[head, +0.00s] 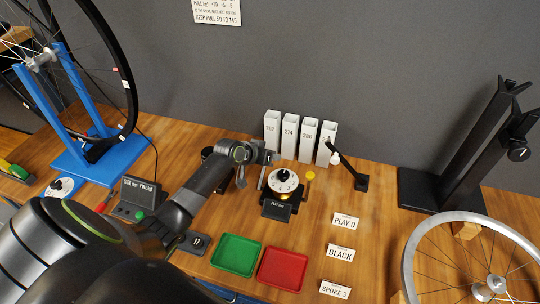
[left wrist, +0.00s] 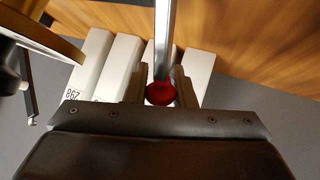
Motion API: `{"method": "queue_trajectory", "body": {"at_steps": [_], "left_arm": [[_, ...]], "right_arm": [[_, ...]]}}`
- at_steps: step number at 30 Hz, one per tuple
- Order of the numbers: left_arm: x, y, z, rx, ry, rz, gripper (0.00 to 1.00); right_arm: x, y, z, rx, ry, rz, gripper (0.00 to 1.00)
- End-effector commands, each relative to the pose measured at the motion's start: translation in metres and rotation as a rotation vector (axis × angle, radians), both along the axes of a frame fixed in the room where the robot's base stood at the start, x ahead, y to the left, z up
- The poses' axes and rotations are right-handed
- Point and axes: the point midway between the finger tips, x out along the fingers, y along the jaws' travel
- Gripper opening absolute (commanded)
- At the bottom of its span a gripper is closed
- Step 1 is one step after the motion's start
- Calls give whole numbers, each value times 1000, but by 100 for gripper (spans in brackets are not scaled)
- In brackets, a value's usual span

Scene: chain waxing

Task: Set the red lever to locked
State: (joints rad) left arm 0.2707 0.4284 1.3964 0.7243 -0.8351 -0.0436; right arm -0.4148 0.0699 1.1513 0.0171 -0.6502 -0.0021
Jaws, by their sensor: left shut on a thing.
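My left gripper (head: 268,157) is at the workbench's back middle, beside a round white dial device (head: 284,181). In the left wrist view the two fingers (left wrist: 160,84) stand on either side of the red knob (left wrist: 160,94) of the lever, shut on it. The lever's grey metal bar (left wrist: 163,40) runs from the knob away from the gripper. In the head view the bar (head: 262,178) shows just left of the dial, and the red knob is hidden by the gripper. I cannot read any locked mark. My right gripper is not in view.
Several white numbered tubes (head: 289,135) stand close behind the gripper. A black stand (head: 350,170) is right of the dial. A green tray (head: 236,254) and a red tray (head: 283,268) lie in front, with label cards (head: 340,253) to their right.

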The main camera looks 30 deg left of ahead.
Motion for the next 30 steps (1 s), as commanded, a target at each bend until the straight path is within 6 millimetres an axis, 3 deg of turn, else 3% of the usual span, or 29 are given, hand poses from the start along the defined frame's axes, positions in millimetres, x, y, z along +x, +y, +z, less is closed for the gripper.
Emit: {"method": "queue_trajectory", "body": {"at_steps": [10,11,15,25,30], "left_arm": [[-3,-1,-6,-3,13,1,0],[-3,0,-7,-3,13,1,25],[-2,0,-5,-3,10,1,42],[-3,1,0,-1,4,0,42],[-15,5,11,1,4,1,42]], "right_arm": [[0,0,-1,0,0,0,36],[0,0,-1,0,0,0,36],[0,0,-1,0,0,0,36],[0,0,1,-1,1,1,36],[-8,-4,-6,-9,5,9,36]]}}
